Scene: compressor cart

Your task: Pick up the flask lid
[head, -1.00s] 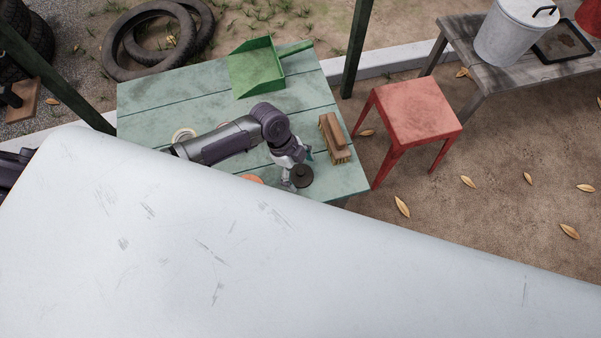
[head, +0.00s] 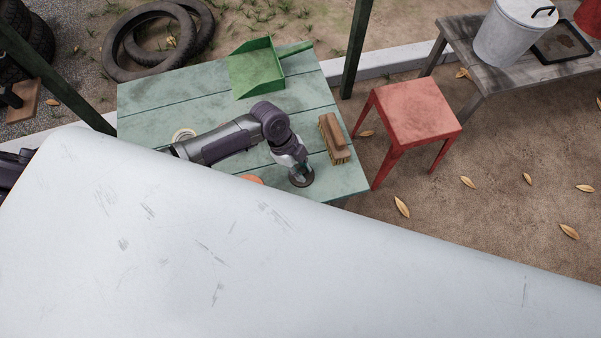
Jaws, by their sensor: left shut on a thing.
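The flask lid (head: 301,181) is a small dark round piece at the near right part of the green table (head: 190,95). My left gripper (head: 300,172) reaches down over it from the left and is shut on it. The gripper covers part of the lid, and I cannot tell whether the lid is touching the table top. My right gripper is not in view.
A wooden brush (head: 334,138) lies right of my gripper. A green dustpan (head: 256,68) lies at the back. An orange thing (head: 252,179) and a pale ring (head: 184,135) are partly hidden. A large white surface (head: 220,250) fills the foreground. A red stool (head: 413,112) stands right.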

